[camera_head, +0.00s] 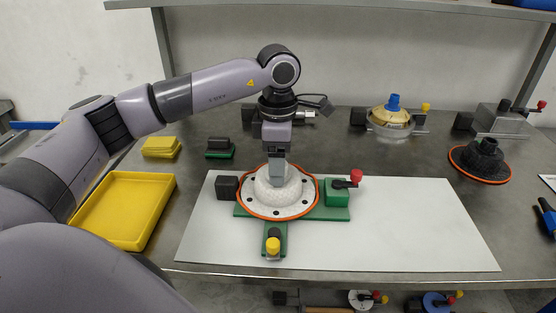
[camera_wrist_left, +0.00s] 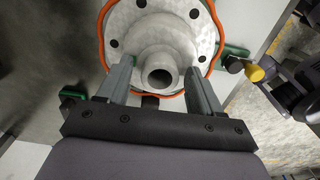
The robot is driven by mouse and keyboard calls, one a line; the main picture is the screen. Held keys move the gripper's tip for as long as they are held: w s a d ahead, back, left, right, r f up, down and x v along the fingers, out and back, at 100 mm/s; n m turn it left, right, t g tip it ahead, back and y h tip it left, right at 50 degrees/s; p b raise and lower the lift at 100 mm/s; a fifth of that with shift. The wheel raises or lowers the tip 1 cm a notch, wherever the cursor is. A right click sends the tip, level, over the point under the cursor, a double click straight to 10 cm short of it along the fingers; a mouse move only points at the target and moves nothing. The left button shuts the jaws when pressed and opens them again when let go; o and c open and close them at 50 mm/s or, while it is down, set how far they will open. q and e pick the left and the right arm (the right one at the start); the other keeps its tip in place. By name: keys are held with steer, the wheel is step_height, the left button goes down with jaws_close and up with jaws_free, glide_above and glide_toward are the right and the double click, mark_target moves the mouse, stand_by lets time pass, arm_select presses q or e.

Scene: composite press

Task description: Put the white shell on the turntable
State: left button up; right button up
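The white shell (camera_head: 292,200), a speckled pale dome with an orange rim and dark holes, is at the middle of the table over a green base (camera_head: 330,213). It looks level. My left gripper (camera_head: 277,183) points down at its top. In the left wrist view, the two fingers (camera_wrist_left: 160,82) stand apart on either side of the shell's round neck (camera_wrist_left: 160,72). Whether they press on it cannot be seen. The base's middle is hidden under the shell, so I cannot make out a turntable there. My right gripper is not in view.
A red-knobbed clamp (camera_head: 345,185), a dark block (camera_head: 227,187) and a yellow-knobbed clamp (camera_head: 273,243) surround the shell. A yellow tray (camera_head: 128,238) lies left. A dark cone with an orange rim (camera_head: 481,160) stands right. The white sheet (camera_head: 420,230) is clear at right.

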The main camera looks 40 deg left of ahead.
arm_select(q)
steer(key=shift+r, duration=0.1)
steer(key=shift+r, duration=0.25)
step_height(320, 180, up, 12)
steer(key=shift+f, duration=0.15)
steer(key=shift+f, duration=0.1)
stand_by(0.6)
